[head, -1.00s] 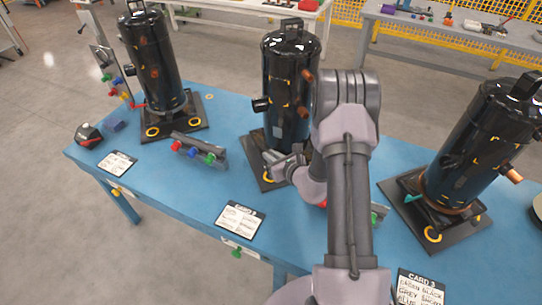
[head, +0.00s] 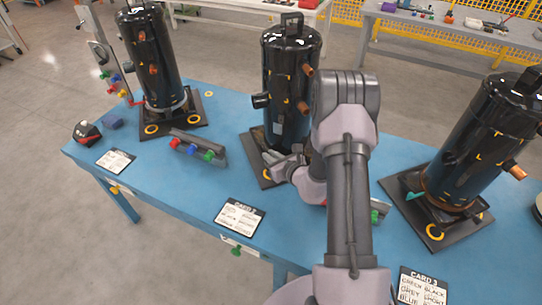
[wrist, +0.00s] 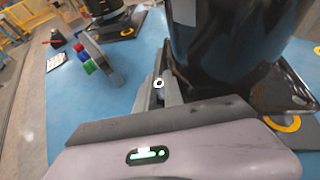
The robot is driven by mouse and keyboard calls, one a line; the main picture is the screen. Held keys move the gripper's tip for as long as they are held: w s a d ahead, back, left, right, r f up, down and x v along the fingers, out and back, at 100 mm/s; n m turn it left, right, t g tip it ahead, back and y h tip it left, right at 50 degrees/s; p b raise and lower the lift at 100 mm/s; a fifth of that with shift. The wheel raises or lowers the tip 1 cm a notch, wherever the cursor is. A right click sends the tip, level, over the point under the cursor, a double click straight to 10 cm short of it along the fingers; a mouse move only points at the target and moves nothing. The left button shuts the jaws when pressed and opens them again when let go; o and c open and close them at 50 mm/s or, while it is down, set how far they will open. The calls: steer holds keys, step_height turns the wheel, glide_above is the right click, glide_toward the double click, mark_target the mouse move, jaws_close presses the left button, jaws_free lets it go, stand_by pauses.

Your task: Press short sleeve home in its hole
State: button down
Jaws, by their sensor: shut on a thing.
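The middle compressor (head: 287,75) is a black cylinder on a dark square base plate (head: 257,147) on the blue table. My gripper (head: 270,158) is low at the front of this base plate, beside a yellow-ringed corner hole (head: 267,174). In the wrist view my gripper (wrist: 158,92) is shut on a small pale ring with a dark centre, apparently the short sleeve (wrist: 158,83). The sleeve is too small to make out in the head view. I cannot tell whether it is in a hole or just above one.
Two more black compressors stand at left (head: 150,60) and right (head: 485,140). A grey rack (head: 200,147) with red, blue and green pieces lies left of the gripper. Cards (head: 240,216) lie along the front edge. The table between rack and cards is clear.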

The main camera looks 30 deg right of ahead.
steer(key=shift+f, duration=0.15)
steer(key=c, duration=1.4)
jaws_free()
steer(key=p+v, duration=0.4)
steer(key=v, duration=1.3)
steer(key=shift+s, duration=0.25)
